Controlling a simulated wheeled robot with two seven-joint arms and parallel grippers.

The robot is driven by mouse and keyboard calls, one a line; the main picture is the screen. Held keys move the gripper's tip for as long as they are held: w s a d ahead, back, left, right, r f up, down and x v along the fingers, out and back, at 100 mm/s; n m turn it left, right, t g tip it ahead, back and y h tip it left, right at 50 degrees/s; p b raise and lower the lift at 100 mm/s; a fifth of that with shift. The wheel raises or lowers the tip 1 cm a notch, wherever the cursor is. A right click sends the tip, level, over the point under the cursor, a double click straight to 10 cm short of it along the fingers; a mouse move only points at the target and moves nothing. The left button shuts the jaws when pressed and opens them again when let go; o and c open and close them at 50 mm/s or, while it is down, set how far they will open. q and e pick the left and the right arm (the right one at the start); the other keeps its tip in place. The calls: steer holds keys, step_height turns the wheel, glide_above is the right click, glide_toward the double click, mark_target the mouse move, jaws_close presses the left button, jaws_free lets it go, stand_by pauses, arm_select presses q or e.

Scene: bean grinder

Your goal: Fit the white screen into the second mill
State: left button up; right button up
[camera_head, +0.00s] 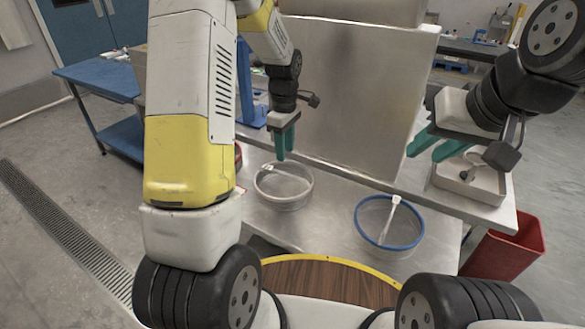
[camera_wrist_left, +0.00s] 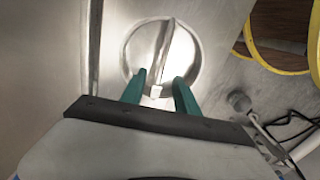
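A round sieve-like screen with a pale grey-white rim (camera_head: 284,205) lies on the metal bench in the head view. A light bar crosses it, ending in a white tab. The left wrist view also shows this screen (camera_wrist_left: 136,52), with the white tab (camera_wrist_left: 156,91) between my fingers. My left gripper (camera_head: 283,152) points down above the screen's far side; its teal fingers (camera_wrist_left: 160,92) stand apart in the wrist view, with no clear contact on the tab. My right gripper (camera_head: 424,147) is open and empty at the right. I cannot tell which part is the second mill.
A blue-rimmed screen (camera_head: 417,240) with a white handle lies to the right on the bench. A large metal panel (camera_head: 345,90) stands behind both screens. A pale tray (camera_head: 485,185) sits at the right, near a red bin (camera_head: 505,255).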

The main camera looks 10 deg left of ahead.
arm_select(q)
steer(key=f, duration=0.7)
steer(key=shift+s+a+f, duration=0.15)
steer(key=shift+a, duration=0.1)
steer(key=shift+f, duration=0.25)
stand_by(0.4)
jaws_close()
stand_by(1.2)
